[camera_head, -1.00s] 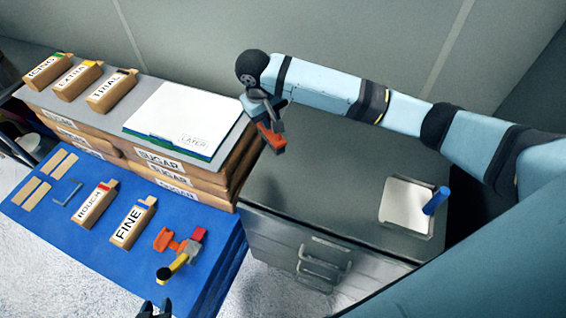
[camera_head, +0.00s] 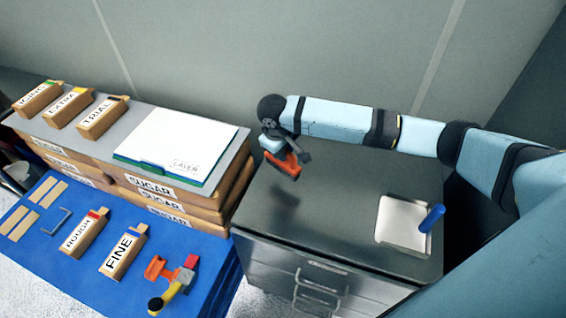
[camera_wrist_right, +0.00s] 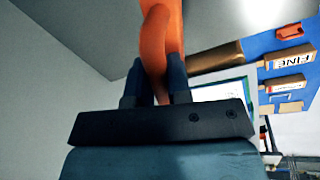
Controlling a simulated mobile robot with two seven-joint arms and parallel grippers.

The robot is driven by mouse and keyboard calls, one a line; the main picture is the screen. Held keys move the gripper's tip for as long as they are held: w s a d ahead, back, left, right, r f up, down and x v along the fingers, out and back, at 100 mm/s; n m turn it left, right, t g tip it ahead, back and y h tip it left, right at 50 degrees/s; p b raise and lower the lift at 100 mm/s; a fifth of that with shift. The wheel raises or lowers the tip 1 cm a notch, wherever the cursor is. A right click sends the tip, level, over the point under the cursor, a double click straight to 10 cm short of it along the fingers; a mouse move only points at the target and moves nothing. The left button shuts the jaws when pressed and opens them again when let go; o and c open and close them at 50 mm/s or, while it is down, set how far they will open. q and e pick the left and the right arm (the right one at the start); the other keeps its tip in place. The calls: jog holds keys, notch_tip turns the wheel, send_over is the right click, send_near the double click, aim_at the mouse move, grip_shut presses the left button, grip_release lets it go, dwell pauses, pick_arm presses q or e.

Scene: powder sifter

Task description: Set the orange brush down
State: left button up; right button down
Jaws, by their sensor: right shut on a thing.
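The orange brush (camera_head: 284,163) hangs from my right gripper (camera_head: 287,146) above the left part of the dark metal cabinet top. In the right wrist view the brush's orange handle (camera_wrist_right: 158,45) sits between the two dark fingers of my right gripper (camera_wrist_right: 157,82), which are shut on it. The brush appears raised off the cabinet top; the exact gap is hard to tell. My left gripper is not in view.
A grey cabinet (camera_head: 330,215) has free room in its middle. A white tray (camera_head: 402,222) with a blue handle lies at its right. Stacked sugar boxes (camera_head: 160,187) and a white board (camera_head: 176,140) stand left.

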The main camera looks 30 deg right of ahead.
aim_at(283, 165)
jog(key=shift+f, duration=2.9)
jog(key=shift+f, duration=0.1)
jog(key=c, duration=1.1)
grip_release()
jog(key=shift+o, duration=0.2)
notch_tip(283, 165, up, 12)
jog(key=a+b, duration=0.1)
jog(key=a, duration=0.1)
jog(key=shift+s, duration=0.4)
jog(key=shift+a, duration=0.1)
